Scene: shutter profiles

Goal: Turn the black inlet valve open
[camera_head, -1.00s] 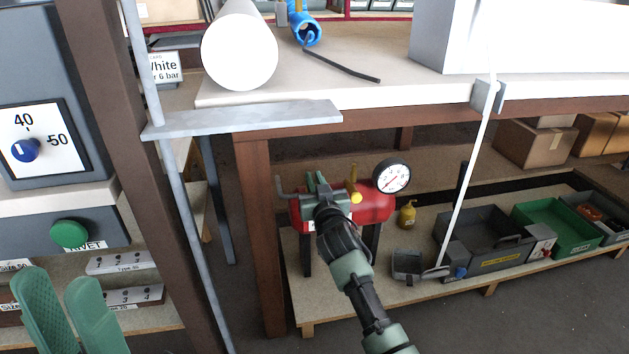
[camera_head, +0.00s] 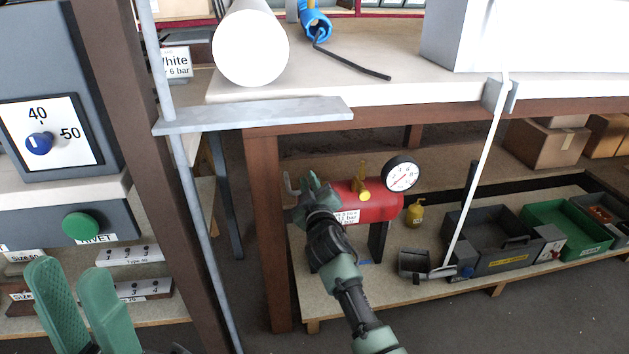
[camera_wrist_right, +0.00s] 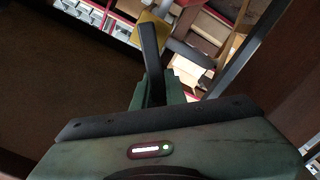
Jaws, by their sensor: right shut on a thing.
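The red tank (camera_head: 382,207) stands on the low shelf, with a round gauge (camera_head: 402,174) and a yellow valve (camera_head: 363,188) on it. My right gripper (camera_head: 314,184) is at the tank's left end and hides that end. In the right wrist view a dark lever (camera_wrist_right: 151,50), which looks like the black inlet valve, sticks up from between my green right fingers (camera_wrist_right: 157,92), and the gripper is shut on it. My left gripper (camera_head: 68,268) is at the lower left, fingers apart and empty.
A brown table leg (camera_head: 265,230) stands just left of the tank. The bench top (camera_head: 400,85) hangs over it. A white pole (camera_head: 480,160) rises there.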

